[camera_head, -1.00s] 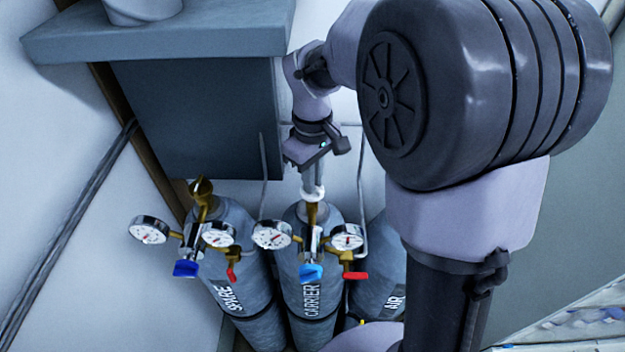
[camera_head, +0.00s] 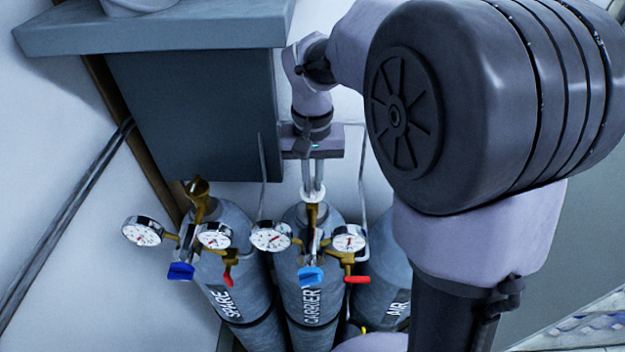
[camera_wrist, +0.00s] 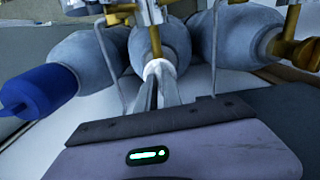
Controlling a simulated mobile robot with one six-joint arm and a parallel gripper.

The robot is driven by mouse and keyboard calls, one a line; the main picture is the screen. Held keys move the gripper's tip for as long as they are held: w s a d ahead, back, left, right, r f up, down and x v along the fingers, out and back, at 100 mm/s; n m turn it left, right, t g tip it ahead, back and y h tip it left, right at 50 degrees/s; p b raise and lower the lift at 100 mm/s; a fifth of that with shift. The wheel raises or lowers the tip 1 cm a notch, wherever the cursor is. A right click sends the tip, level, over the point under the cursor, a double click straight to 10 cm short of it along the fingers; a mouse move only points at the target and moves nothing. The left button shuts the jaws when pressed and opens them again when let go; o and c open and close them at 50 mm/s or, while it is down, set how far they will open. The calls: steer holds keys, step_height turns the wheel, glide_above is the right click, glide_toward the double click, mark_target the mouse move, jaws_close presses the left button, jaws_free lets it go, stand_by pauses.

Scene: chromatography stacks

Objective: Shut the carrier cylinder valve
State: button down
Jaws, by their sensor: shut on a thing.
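The carrier cylinder (camera_head: 306,275), a grey bottle lettered CARRIER, stands in the middle of three. Its brass neck (camera_head: 312,214) bears two round gauges, a light blue knob (camera_head: 311,275) and a red lever (camera_head: 357,279). A white valve knob (camera_head: 314,196) sits on top of it. My gripper (camera_head: 313,188) comes down from above and is shut on this knob. In the wrist view, the fingers (camera_wrist: 157,92) meet the white knob (camera_wrist: 158,70) and hide part of it.
The spare cylinder (camera_head: 240,290) stands to the left, with gauges and a dark blue knob (camera_head: 181,271). The air cylinder (camera_head: 383,285) stands to the right, partly behind my arm. A dark cabinet (camera_head: 190,115) under a grey worktop (camera_head: 160,35) is close by. Thin pipes (camera_head: 362,180) run beside my gripper.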

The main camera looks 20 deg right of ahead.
mark_target(312, 185)
steer(key=shift+m, duration=0.5)
steer(key=c, duration=1.5)
jaws_free()
step_height(312, 185, up, 17)
steer(key=p, duration=0.2)
steer(key=shift+r+p, duration=0.2)
steer(key=shift+p, duration=0.2)
steer(key=shift+f, duration=0.1)
